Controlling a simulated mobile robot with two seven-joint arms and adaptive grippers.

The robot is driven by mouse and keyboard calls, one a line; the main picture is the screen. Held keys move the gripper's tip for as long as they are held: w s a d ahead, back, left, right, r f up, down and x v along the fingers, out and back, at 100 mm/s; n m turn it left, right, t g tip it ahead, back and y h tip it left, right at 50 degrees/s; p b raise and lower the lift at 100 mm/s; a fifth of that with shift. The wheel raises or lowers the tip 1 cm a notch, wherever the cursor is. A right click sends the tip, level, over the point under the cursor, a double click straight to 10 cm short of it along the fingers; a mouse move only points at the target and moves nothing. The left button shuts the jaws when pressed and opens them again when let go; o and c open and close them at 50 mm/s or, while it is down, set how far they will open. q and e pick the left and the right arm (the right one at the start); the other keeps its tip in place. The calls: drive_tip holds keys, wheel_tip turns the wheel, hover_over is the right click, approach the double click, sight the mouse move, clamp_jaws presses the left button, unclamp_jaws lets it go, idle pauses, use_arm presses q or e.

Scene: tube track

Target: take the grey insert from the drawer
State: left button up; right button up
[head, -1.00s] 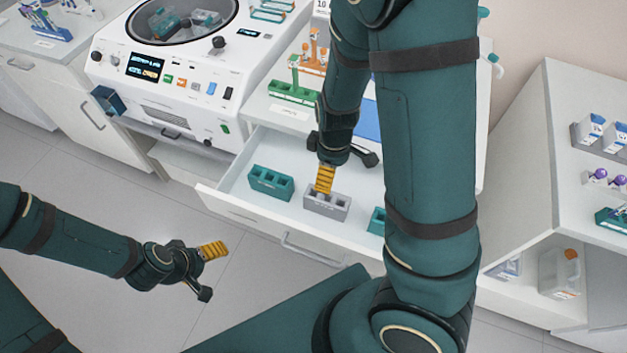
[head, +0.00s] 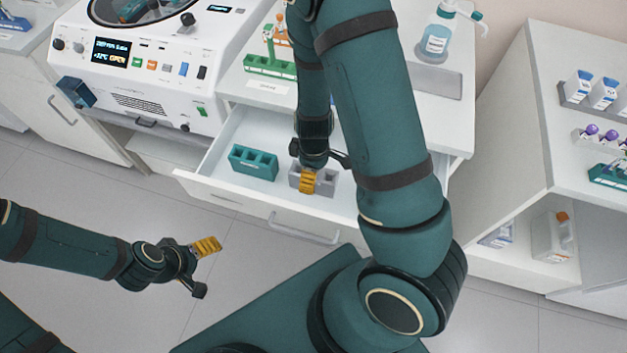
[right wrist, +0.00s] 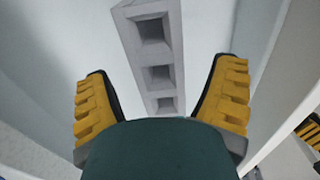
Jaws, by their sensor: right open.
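The grey insert (head: 327,181) is a block with square wells, lying in the open drawer (head: 225,162). In the right wrist view the insert (right wrist: 158,52) runs between the two yellow fingers, with clear gaps on both sides. My right gripper (head: 308,182) is open over the insert in the head view and hides part of it. It also shows in the right wrist view (right wrist: 160,100). My left gripper (head: 205,265) is held over the floor in front of the drawer, away from it. I cannot tell how far its fingers are apart.
A teal insert (head: 254,161) sits in the drawer left of the grey one. The white centrifuge (head: 150,75) stands at the left. A green rack (head: 270,67) and a wash bottle (head: 437,38) stand on the counter above the drawer. A shelf cabinet (head: 510,150) is at the right.

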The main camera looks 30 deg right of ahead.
wheel_tip(320, 180, down, 2)
drive_tip(key=shift+f, duration=0.1)
drive_tip(key=c, duration=1.3)
drive_tip(key=shift+o, duration=0.3)
wheel_tip(320, 180, up, 10)
drive_tip(key=p, duration=0.3)
drive_tip(key=shift+p, duration=0.3)
drive_tip(key=shift+r, duration=0.2)
